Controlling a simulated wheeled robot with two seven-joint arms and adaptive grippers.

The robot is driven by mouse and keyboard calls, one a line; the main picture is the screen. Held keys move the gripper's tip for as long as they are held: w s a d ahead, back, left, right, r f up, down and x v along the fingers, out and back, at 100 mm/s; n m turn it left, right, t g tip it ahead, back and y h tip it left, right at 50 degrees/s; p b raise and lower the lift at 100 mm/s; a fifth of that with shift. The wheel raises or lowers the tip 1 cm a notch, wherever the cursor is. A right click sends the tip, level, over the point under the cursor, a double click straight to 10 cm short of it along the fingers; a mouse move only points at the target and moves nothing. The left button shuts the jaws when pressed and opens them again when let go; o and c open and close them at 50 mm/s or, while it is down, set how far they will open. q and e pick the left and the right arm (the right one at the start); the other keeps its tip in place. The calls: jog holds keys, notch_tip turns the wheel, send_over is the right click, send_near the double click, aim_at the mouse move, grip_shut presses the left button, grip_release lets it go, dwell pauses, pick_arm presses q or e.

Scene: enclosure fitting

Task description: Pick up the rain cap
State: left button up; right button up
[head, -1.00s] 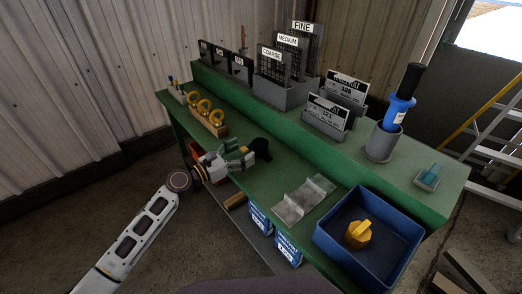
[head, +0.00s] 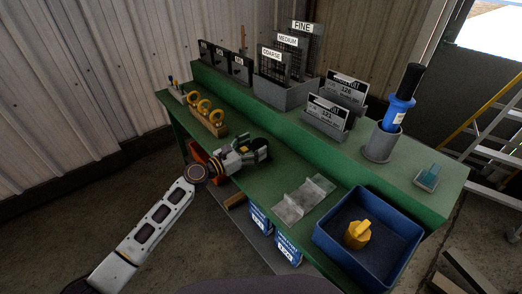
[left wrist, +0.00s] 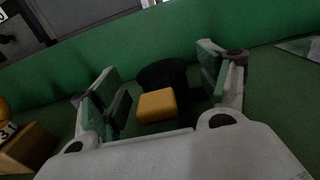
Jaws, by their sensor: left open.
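A dark round piece with a yellow block-like part, which looks like the rain cap, is on the green bench. In the left wrist view its yellow part (left wrist: 156,105) lies between my fingers, with the dark round part (left wrist: 162,72) just behind. In the head view the dark part (head: 262,143) is mostly hidden by my left gripper (head: 258,154). My left gripper (left wrist: 158,82) is open around the piece, with a finger on each side and gaps visible. My right gripper is not in view.
A clear grey tray (head: 304,200) and a blue bin (head: 395,263) holding a yellow knob-like piece (head: 357,234) are to the right. A wooden block with yellow rings (head: 207,121) is to the left. A raised green ledge (head: 290,125) with labelled racks runs behind.

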pick_arm(q)
jog(key=shift+c, duration=0.3)
grip_shut()
dwell(0.5)
